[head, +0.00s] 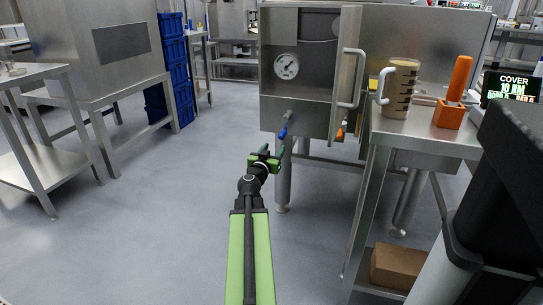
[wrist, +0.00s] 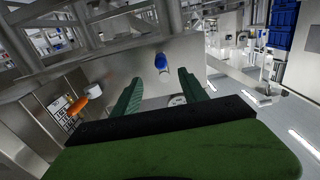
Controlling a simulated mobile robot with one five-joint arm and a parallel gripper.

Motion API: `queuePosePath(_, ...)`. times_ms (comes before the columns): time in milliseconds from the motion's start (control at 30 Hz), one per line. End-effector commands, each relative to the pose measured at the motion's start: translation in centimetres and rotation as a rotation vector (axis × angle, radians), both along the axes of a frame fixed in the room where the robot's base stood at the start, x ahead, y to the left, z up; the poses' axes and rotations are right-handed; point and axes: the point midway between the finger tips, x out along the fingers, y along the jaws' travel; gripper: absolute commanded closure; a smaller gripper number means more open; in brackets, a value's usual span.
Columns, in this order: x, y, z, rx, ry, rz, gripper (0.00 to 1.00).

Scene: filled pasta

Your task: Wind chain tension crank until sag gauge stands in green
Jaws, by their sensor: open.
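A steel cabinet (head: 312,82) stands ahead with its door swung open. Inside is a round white gauge (head: 286,66) with a dark needle; its coloured zones are too small to read. A short blue grip (head: 283,132), apparently the crank's handle, sticks out on a metal stem at the cabinet's lower front. My gripper (head: 264,158) is open and empty, a little below and left of the blue grip, not touching it. In the wrist view the blue grip (wrist: 161,63) lies beyond the gap between my green fingers (wrist: 158,80).
The open door's handle (head: 349,78) juts out right of the gauge. A steel table (head: 430,135) at right holds a beige jug (head: 398,88) and an orange-handled tool in a block (head: 453,100). Blue crates (head: 174,65) stand at back left. Floor at left is clear.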

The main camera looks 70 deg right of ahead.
Motion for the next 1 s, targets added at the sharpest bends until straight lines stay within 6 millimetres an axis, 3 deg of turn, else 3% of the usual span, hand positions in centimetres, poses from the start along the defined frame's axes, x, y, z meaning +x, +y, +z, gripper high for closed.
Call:
queuePosePath(700, 0.6, -10.0, 0.0, -0.001, 0.000, 0.001, 0.49)
queuePosePath(1000, 0.7, -12.2, 0.0, 0.000, 0.000, 0.000, 0.49)
